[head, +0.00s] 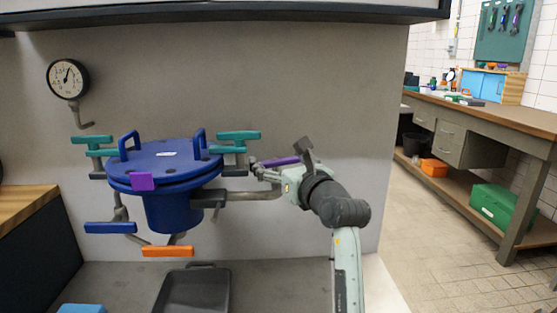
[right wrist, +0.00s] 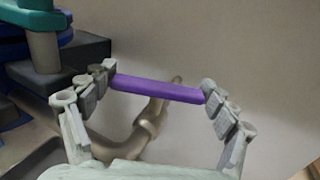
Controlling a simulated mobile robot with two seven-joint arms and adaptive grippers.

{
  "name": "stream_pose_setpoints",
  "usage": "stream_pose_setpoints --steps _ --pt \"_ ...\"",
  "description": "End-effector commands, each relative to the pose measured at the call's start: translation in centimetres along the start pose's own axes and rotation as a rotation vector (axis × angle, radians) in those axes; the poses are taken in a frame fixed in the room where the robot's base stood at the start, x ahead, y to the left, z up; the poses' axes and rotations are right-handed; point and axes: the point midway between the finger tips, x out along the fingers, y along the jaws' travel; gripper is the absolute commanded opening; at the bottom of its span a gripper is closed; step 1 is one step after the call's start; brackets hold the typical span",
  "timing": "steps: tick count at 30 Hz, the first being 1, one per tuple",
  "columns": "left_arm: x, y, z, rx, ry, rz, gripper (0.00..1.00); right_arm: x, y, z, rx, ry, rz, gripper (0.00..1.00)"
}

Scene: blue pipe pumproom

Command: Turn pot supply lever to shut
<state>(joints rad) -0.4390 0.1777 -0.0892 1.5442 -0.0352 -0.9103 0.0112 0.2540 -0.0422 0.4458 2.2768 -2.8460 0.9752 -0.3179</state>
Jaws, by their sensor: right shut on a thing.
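A blue pot (head: 170,205) with a flat blue lid (head: 163,163) is mounted before a grey wall panel. A pipe (head: 250,194) runs from its right side. A purple lever (head: 281,161) sits above the right end of that pipe. My right gripper (head: 270,172) is at this lever. In the right wrist view the purple lever (right wrist: 158,89) spans between the two fingertips of my right gripper (right wrist: 157,82), one finger at each end. The lever's pivot is hard to see. My left gripper is not in view.
Teal clamp handles (head: 238,136) stand at the lid's sides. A blue lever (head: 110,227) and an orange lever (head: 167,251) hang below the pot. A dark tray (head: 193,291) lies underneath. A gauge (head: 67,78) is at the upper left. Floor (head: 420,250) is open to the right.

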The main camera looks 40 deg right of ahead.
Motion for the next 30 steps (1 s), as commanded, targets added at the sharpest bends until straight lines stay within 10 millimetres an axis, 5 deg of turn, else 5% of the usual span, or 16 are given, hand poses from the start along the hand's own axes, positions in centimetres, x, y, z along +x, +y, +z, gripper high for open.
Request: stream_pose_setpoints --steps 15,16,19,30 --pt "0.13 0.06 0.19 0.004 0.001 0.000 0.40 0.04 0.09 -0.32 -0.001 0.007 -0.008 0.57" --pt "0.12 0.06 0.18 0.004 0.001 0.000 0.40 0.04 0.09 -0.32 -0.001 0.007 -0.008 0.88" --pt "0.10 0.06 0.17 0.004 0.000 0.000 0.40 0.04 0.08 -0.29 -0.001 0.006 -0.008 1.00" --pt "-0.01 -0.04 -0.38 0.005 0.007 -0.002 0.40 0.02 0.06 -0.09 -0.001 0.002 -0.009 1.00"
